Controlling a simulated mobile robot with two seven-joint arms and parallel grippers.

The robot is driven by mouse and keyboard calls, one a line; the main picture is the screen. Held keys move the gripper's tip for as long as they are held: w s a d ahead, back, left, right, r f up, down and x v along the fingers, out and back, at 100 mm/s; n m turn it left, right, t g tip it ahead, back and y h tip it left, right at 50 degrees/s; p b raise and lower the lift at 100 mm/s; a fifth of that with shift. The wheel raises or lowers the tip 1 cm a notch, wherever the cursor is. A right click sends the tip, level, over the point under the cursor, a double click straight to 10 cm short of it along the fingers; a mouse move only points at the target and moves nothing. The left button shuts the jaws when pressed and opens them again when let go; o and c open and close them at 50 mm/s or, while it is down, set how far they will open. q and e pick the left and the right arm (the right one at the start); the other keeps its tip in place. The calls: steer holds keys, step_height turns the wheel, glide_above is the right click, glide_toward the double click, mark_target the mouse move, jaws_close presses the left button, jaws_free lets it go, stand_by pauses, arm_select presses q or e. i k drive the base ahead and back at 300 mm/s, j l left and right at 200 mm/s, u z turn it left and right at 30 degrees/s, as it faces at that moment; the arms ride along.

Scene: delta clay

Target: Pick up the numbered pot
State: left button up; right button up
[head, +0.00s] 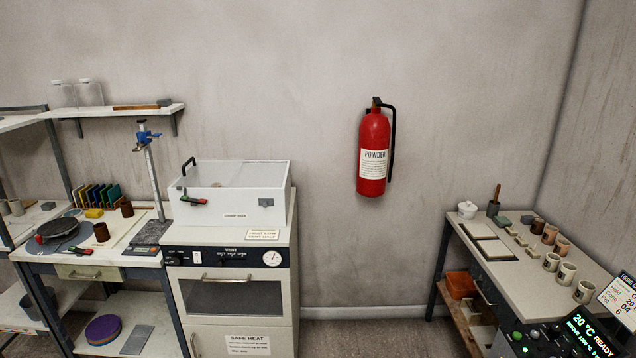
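Several small pots stand in two short rows on the right-hand bench (506,268). A dark brown pot (538,226) and tan pots (562,247) form the back row. Paler cream pots (551,262) with dark marks stand in front, the nearest one (584,292) close to the bench's right end. The marks are too small to read, so I cannot tell which pot bears which number. A white card (620,299) at the right edge seems to read "Pot 6". Neither of my grippers is in view.
A white lidded box (230,200) sits on an oven cabinet (232,290) at centre left. A cluttered workbench (90,256) is at far left. A red extinguisher (374,150) hangs on the wall. A lit display (590,338) is at bottom right. Floor between cabinet and bench is clear.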

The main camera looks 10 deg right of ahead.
mark_target(566, 273)
steer(key=i+z, duration=0.45)
steer(key=i, duration=0.3)
steer(key=i+j+z, duration=0.2)
steer(key=i+z, duration=0.2)
steer(key=i, duration=0.3)
steer(key=i+z, duration=0.75)
steer(key=i, duration=0.15)
steer(key=i+j+z, duration=0.35)
steer(key=i+l, duration=0.1)
